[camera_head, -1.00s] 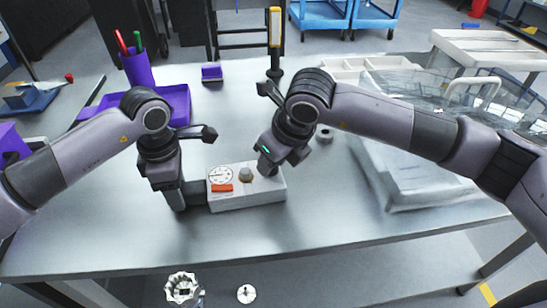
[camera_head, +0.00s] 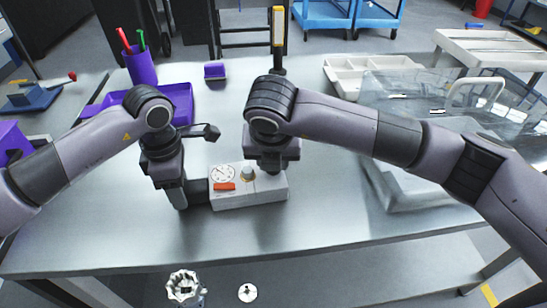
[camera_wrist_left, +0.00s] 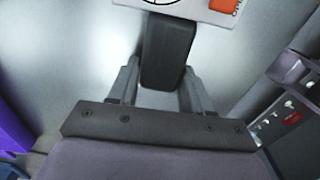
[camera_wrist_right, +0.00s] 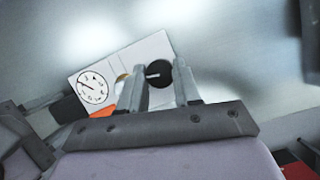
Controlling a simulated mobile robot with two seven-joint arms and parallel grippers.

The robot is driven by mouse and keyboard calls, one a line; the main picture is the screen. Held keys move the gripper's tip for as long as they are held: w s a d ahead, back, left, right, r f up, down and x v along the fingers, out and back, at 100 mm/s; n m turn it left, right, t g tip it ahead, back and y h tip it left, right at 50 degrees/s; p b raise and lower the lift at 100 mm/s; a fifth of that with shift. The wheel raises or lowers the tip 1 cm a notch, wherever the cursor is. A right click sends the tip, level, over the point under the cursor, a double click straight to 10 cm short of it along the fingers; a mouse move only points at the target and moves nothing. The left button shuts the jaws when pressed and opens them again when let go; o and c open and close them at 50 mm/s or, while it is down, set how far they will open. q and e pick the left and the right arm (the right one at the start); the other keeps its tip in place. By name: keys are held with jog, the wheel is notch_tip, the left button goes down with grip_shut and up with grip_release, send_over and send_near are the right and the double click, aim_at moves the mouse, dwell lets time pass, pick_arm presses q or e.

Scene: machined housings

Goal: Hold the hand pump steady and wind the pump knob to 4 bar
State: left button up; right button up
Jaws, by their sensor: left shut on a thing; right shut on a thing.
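The hand pump (camera_head: 250,192) is a pale box on the table with a round dial (camera_head: 223,174), a red-orange label (camera_head: 224,187) and a small brass-coloured fitting (camera_head: 247,173). My left gripper (camera_head: 181,196) is shut on the dark block at the pump's left end, which shows between its fingers in the left wrist view (camera_wrist_left: 168,50). My right gripper (camera_head: 268,168) is over the pump's right end. In the right wrist view the black pump knob (camera_wrist_right: 158,73) with a pale mark sits between its fingers. The dial (camera_wrist_right: 95,88) shows there too; its exact reading is too small to tell.
A purple tray (camera_head: 178,100) and purple pen cup (camera_head: 140,66) stand at the back left. The table front is clear.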

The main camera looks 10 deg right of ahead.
jog(key=shift+m, duration=0.4)
jog(key=o, duration=1.1)
jog(key=shift+c, duration=0.2)
jog(key=shift+r, duration=0.1)
jog(key=v, duration=1.2)
jog(key=shift+a, duration=0.15)
